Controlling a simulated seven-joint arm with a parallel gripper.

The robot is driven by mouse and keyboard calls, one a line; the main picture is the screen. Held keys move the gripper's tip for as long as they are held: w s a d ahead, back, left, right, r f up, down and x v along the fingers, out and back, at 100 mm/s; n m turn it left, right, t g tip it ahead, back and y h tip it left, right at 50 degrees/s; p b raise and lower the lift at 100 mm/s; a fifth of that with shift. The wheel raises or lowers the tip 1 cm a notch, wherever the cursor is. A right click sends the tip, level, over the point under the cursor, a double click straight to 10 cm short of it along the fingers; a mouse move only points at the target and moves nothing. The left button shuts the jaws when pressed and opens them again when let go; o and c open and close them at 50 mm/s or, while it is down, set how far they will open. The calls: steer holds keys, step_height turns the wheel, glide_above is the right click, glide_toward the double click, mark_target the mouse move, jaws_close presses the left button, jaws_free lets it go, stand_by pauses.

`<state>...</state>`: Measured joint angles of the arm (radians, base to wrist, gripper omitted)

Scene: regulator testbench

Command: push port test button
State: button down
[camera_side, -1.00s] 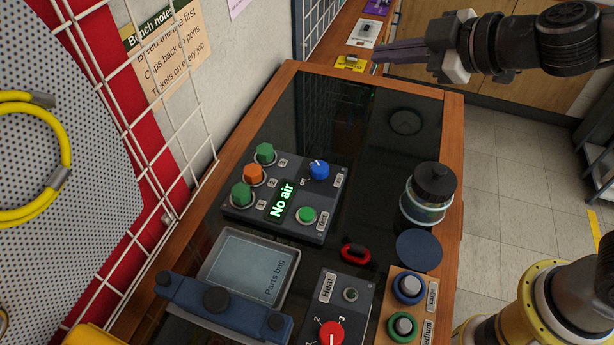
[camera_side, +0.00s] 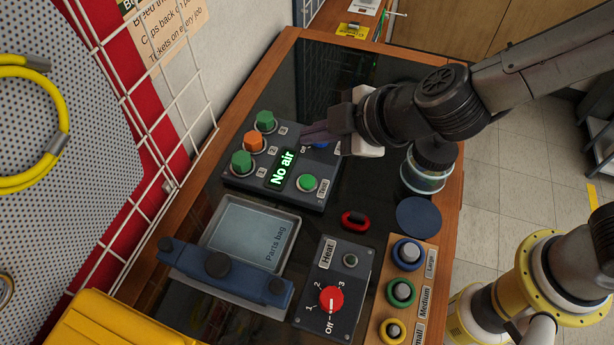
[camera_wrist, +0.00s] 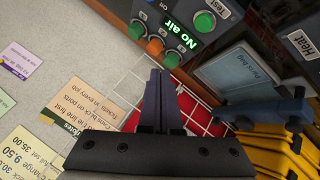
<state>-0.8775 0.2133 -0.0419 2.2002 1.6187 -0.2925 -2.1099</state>
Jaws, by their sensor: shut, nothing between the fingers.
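The dark test box (camera_side: 284,192) lies on the bench with a lit "No air" display (camera_side: 282,169). Its green test button (camera_side: 307,182) sits at the near right corner, beside a "Test" label. It also shows in the wrist view (camera_wrist: 204,21). Two green knobs (camera_side: 265,121) (camera_side: 242,162) and an orange knob (camera_side: 253,141) line the box's left side. My gripper (camera_side: 306,134) is shut and empty, its purple fingers above the far right part of the box, apart from the test button. A blue knob (camera_side: 320,146) is mostly hidden behind the fingers.
A grey parts tray (camera_side: 250,236) and a blue clamp-like bar (camera_side: 222,272) lie in front. A wire grid (camera_side: 190,120) borders the left.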

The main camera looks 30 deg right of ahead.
mark_target(313, 183)
steer(key=shift+f, duration=4.4)
steer(key=shift+f, duration=0.1)
steer(key=shift+f, duration=0.3)
steer(key=shift+f, duration=0.6)
steer(key=shift+r, duration=1)
steer(key=shift+r, duration=2.5)
